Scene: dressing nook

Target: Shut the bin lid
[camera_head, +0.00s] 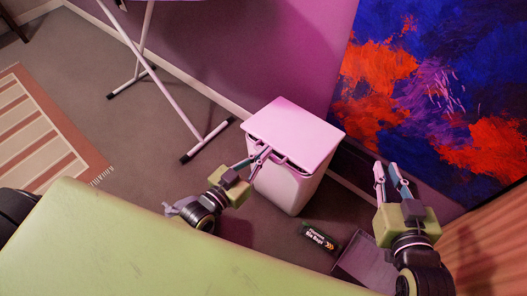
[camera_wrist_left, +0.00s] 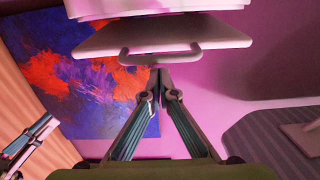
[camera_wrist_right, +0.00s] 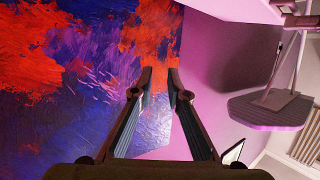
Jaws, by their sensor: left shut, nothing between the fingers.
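The white bin (camera_head: 286,187) stands on the floor near the wall, tinted pink by the light. Its square lid (camera_head: 293,128) lies across the top, close to level, with a dark line under its front edge. I cannot tell if it is fully seated. A bar handle shows on the lid (camera_wrist_left: 160,38) in the left wrist view. My left gripper (camera_head: 268,152) is shut and empty, its tips at the lid's front edge by the handle; contact is unclear. My right gripper (camera_head: 387,168) is open and empty, to the right of the bin.
A green padded surface (camera_head: 130,245) fills the foreground. A dark labelled box (camera_head: 319,238) lies on the floor before the bin. A white metal stand (camera_head: 165,85) is left of it, a rug (camera_head: 45,130) further left. A bright painting (camera_head: 435,90) stands behind on the right.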

